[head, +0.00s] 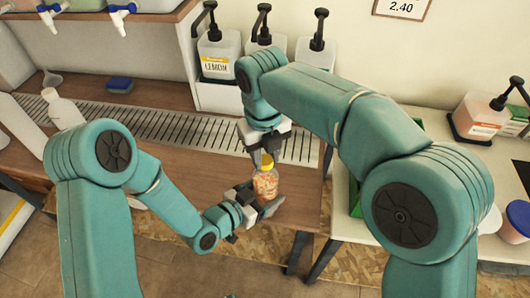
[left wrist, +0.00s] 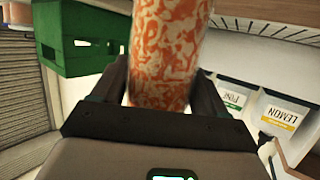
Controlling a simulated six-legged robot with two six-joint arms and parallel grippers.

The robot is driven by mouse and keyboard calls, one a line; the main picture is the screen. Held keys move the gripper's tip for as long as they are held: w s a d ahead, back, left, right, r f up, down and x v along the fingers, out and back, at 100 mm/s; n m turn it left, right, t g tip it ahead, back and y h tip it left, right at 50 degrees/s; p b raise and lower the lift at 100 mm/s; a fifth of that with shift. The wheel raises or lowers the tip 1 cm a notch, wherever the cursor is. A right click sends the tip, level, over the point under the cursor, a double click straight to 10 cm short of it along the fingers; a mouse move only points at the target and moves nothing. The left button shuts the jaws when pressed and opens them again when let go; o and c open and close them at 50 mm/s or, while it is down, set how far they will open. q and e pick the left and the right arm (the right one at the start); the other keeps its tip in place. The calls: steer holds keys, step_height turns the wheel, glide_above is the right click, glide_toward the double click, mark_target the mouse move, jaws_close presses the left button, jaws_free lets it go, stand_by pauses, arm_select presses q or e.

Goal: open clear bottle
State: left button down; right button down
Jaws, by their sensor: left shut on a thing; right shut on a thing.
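The clear bottle (head: 265,186) stands upright near the front edge of the wooden counter, filled with orange and white bits. It has a yellow cap (head: 267,161). My left gripper (head: 260,204) is shut around the lower part of the bottle from the left. In the left wrist view the bottle (left wrist: 163,50) fills the space between my left fingers, and its cap is out of view. My right gripper (head: 267,148) comes down from above and is shut on the cap; its fingers partly hide the cap's top.
A metal drain grate (head: 180,124) runs along the counter behind. Pump dispensers, one labelled lemon (head: 216,62), stand at the back. A white bottle (head: 62,108) and a blue sponge (head: 120,85) are at left. A green crate (left wrist: 85,40) shows in the left wrist view.

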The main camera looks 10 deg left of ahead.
steer(key=c, duration=0.8)
jaws_free()
steer(key=shift+w, duration=0.1)
